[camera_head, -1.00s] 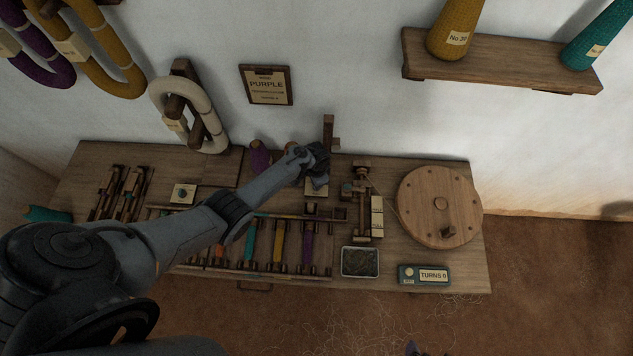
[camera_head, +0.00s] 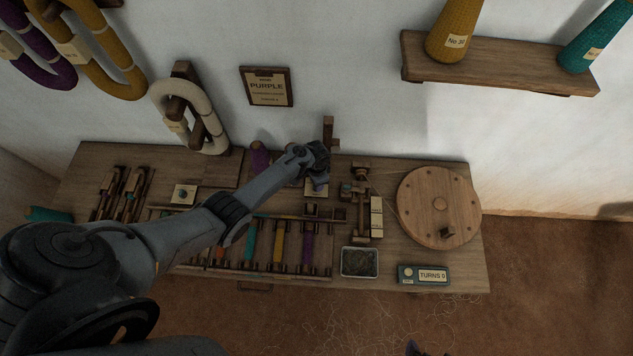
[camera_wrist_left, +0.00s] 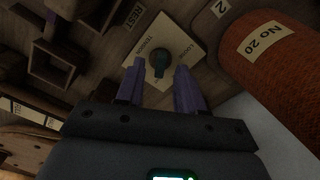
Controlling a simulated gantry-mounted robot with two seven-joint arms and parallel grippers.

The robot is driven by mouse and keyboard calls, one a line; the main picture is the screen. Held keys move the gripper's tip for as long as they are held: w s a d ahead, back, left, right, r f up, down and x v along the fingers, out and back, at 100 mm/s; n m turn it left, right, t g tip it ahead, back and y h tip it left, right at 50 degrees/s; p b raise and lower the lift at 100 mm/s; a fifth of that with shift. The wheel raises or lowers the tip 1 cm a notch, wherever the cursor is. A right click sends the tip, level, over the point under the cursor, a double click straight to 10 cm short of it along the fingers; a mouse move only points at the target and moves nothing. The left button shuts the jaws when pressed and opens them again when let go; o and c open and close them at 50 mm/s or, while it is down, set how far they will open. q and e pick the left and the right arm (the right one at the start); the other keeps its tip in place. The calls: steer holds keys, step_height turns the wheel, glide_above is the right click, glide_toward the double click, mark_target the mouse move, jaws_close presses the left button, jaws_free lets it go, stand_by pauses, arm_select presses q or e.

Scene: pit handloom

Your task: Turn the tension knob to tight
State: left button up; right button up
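The tension knob (camera_wrist_left: 159,61) is a dark teal knob on a pale square plate (camera_wrist_left: 183,42) marked TENSION and LOOSE in the left wrist view. My left gripper (camera_wrist_left: 160,69) has its two purple fingers apart, one on each side of the knob, with gaps showing; I cannot tell whether either touches it. In the head view my left gripper (camera_head: 319,172) is over the pale plate (camera_head: 312,192) at the back of the bench and hides the knob. A small dark tip (camera_head: 412,347) at the bottom edge may be my right gripper.
An orange cone labelled No 20 (camera_wrist_left: 275,55) stands close beside the plate. A wooden winding stand (camera_head: 362,205) and a large wooden wheel (camera_head: 439,206) are to the right. A metal tray (camera_head: 359,262) and a TURNS 0 counter (camera_head: 424,275) sit at the front.

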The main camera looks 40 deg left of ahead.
arm_select(q)
step_height(320, 180, up, 9)
steer(key=p, duration=0.3)
steer(key=shift+r, duration=0.15)
steer(key=shift+s, duration=0.15)
